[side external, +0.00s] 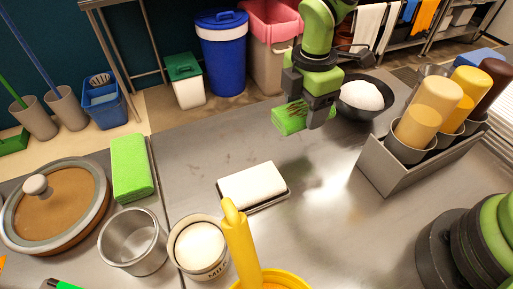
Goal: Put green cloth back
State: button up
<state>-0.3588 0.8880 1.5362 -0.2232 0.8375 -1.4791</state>
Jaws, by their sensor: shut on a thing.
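My gripper (307,103) is shut on a green cloth (287,121) with dark marks on its upper side. It holds this cloth above the far part of the steel table, left of a dark bowl. Part of the cloth is hidden behind the gripper fingers. A second green cloth (132,168), folded and clean-looking, lies on the left of the table. A folded white cloth (252,184) sits on a small dark tray (268,203) at the middle of the table.
The dark bowl (352,110) holds white stuff. A grey rack (377,165) with sauce bottles stands at right. A lidded pan (65,205), a metal pot (133,245), a milk can (203,262) and a yellow-handled item (240,245) stand in front. The table's middle has free room.

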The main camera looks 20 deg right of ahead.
aim_at(245, 149)
jog(key=w+a+r+n, duration=0.2)
jog(key=w+a+n, duration=0.2)
jog(key=a, duration=0.6)
jog(key=f, duration=0.9)
jog(key=shift+w+a+f, duration=0.2)
jog(key=shift+w+f, duration=0.05)
jog(key=shift+f, duration=0.15)
jog(key=shift+f, duration=0.1)
jog(key=o, duration=0.9)
notch_tip(245, 149, up, 12)
jog(key=shift+r, duration=0.1)
